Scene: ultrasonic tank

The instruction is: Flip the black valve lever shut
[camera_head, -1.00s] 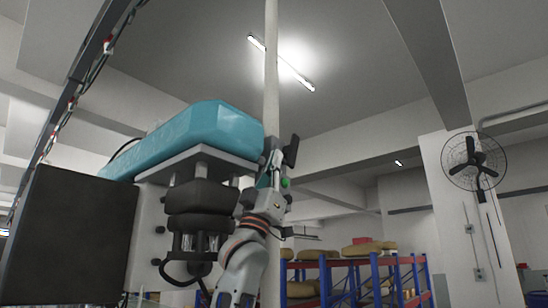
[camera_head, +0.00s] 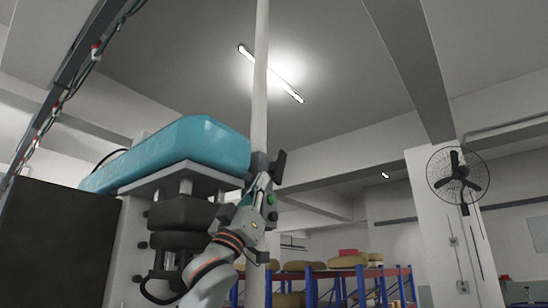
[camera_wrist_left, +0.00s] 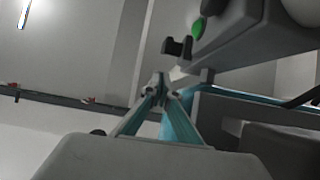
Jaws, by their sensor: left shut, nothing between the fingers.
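The black lever (camera_head: 279,166) sticks out to the right of the tall pale pole, tilted, with a green button (camera_head: 271,200) below it. My left gripper (camera_head: 263,181) is just below and left of the lever, in front of the pole. In the left wrist view the teal-sided fingers of the left gripper (camera_wrist_left: 160,84) are together with nothing between them. A black part (camera_wrist_left: 177,47), likely the lever, shows beyond and above the fingertips, beside a grey box with a green button (camera_wrist_left: 197,28). I see a gap there; contact is not clear. My right gripper is out of view.
A teal-topped machine (camera_head: 190,145) stands close on the left of the arm, with a dark panel (camera_head: 55,240) beside it. The pale pole (camera_head: 259,80) rises behind the gripper. Shelves (camera_head: 345,270) and a wall fan (camera_head: 458,180) are farther back on the right.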

